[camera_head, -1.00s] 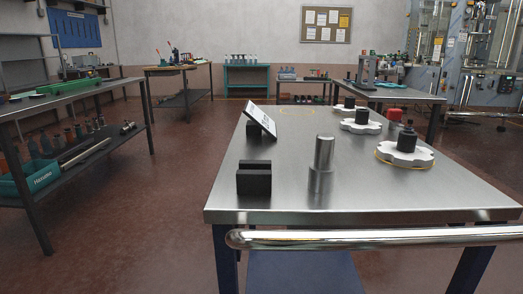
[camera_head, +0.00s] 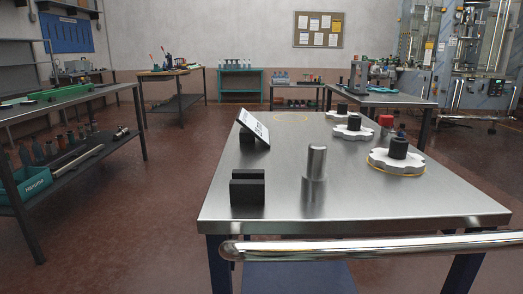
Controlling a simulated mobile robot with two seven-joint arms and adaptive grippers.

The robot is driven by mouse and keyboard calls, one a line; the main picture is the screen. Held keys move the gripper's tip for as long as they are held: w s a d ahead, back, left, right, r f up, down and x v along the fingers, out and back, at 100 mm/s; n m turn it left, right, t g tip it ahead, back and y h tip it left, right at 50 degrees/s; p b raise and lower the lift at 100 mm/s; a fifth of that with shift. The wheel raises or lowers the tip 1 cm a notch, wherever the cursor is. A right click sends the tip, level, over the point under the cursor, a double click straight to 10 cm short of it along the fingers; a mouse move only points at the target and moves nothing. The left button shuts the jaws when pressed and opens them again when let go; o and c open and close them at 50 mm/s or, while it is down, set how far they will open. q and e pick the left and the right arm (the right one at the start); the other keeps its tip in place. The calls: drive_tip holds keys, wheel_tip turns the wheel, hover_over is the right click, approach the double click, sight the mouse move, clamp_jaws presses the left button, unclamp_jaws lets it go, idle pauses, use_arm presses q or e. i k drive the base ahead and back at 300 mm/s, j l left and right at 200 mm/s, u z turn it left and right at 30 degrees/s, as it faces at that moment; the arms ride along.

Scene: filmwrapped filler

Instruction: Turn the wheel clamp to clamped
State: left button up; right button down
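Neither of my grippers is in view.
A black slotted block (camera_head: 247,192) and an upright metal cylinder (camera_head: 316,163) stand near the table's front. A red object (camera_head: 386,121) is by the wheels. A chrome rail (camera_head: 380,246) runs along the front.

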sight(386, 122)
drive_tip(key=k+l, duration=0.1)
drive_tip(key=l, duration=0.25)
drive_tip(key=k+l+u, duration=0.1)
drive_tip(key=l, duration=0.25)
drive_tip(key=k+l, duration=0.1)
drive_tip(key=l, duration=0.25)
drive_tip(key=k+l, duration=0.1)
drive_tip(key=l, duration=0.25)
drive_tip(key=l+u, duration=0.2)
drive_tip(key=l, duration=0.35)
drive_tip(key=k+l+u, duration=0.2)
drive_tip(key=l, duration=0.35)
drive_tip(key=l+u, duration=0.3)
drive_tip(key=l, duration=0.85)
drive_tip(key=l+u, duration=0.35)
drive_tip(key=l, duration=0.85)
drive_tip(key=l+u, duration=0.35)
drive_tip(key=l, duration=0.8)
drive_tip(key=i+l+u, duration=0.15)
drive_tip(key=l, duration=0.4)
drive_tip(key=l+u, duration=0.15)
drive_tip(key=l, duration=0.45)
